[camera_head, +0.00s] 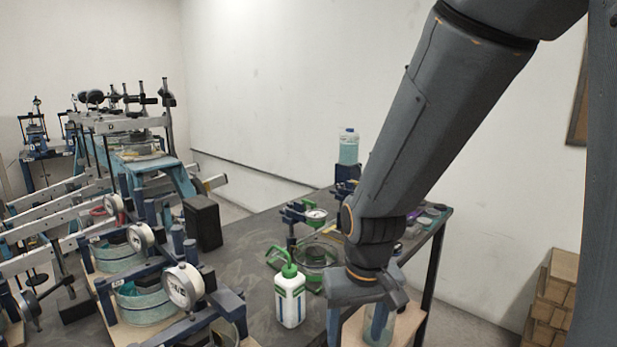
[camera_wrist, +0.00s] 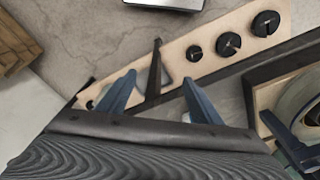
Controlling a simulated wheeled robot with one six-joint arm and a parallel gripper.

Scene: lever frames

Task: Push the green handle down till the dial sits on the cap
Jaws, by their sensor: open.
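No green handle can be made out for certain. A small dial (camera_head: 316,213) with green parts around it stands on the table behind my arm. Larger white dials show at the left, one at the front (camera_head: 184,286) and one behind it (camera_head: 140,237), each over a round teal cell. I cannot tell which dial or cap is the task's. My gripper (camera_wrist: 160,95) is open and empty in the wrist view, its two blue fingers apart. A dark thin bar (camera_wrist: 154,68) shows between and beyond them; contact cannot be told. In the head view the gripper is low right, partly hidden.
A white bottle with a green spout (camera_head: 290,297) stands left of my gripper. A wooden board with black round weights (camera_wrist: 232,44) lies beyond the fingers. Lever frames crowd the left. The dark table (camera_head: 243,237) has bare room in the middle. Wooden blocks (camera_head: 555,300) are stacked far right.

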